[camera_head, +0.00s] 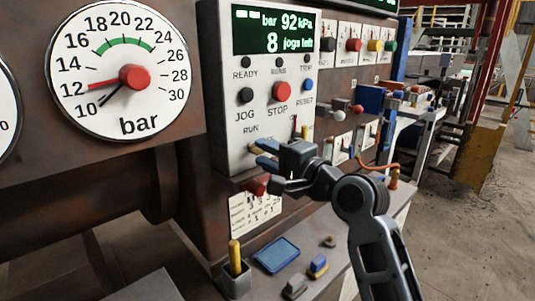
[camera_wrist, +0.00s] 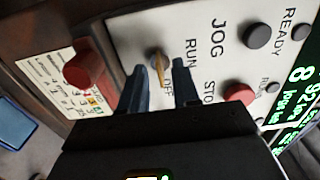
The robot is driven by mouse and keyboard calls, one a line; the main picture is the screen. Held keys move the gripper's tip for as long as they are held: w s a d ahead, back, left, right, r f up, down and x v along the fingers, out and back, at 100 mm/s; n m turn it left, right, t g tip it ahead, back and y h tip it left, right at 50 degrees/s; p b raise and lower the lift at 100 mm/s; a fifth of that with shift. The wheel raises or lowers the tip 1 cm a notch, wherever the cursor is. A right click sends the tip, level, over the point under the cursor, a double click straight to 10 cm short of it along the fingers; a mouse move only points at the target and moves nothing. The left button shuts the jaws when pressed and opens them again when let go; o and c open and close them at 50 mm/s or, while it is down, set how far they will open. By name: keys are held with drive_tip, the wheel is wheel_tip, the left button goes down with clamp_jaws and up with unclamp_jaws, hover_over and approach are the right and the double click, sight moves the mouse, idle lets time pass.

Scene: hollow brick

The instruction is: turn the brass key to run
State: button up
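The brass key (camera_wrist: 158,68) sits in the white control panel (camera_wrist: 205,40), between the printed words RUN and OFF, in the wrist view. My gripper (camera_wrist: 160,72) is open, with one dark finger on each side of the key. I cannot tell whether either finger touches it. In the head view my gripper (camera_head: 263,154) is at the lower part of the panel (camera_head: 225,70), just below the RUN label. The green display (camera_head: 272,31) reads 92 kPa and 8 jogs left.
The red STOP button (camera_head: 282,91) and black JOG button (camera_head: 245,95) are above my gripper. A red knob (camera_head: 255,186) sticks out just below it. A pressure gauge (camera_head: 155,110) is left.

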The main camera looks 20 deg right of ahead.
drive_tip(key=shift+c, duration=0.5)
clamp_jaws()
drive_tip(key=shift+f, duration=0.1)
drive_tip(key=shift+n+b, duration=4.7)
drive_tip(key=shift+n, duration=4.3)
drive_tip(key=shift+o, duration=0.5)
unclamp_jaws()
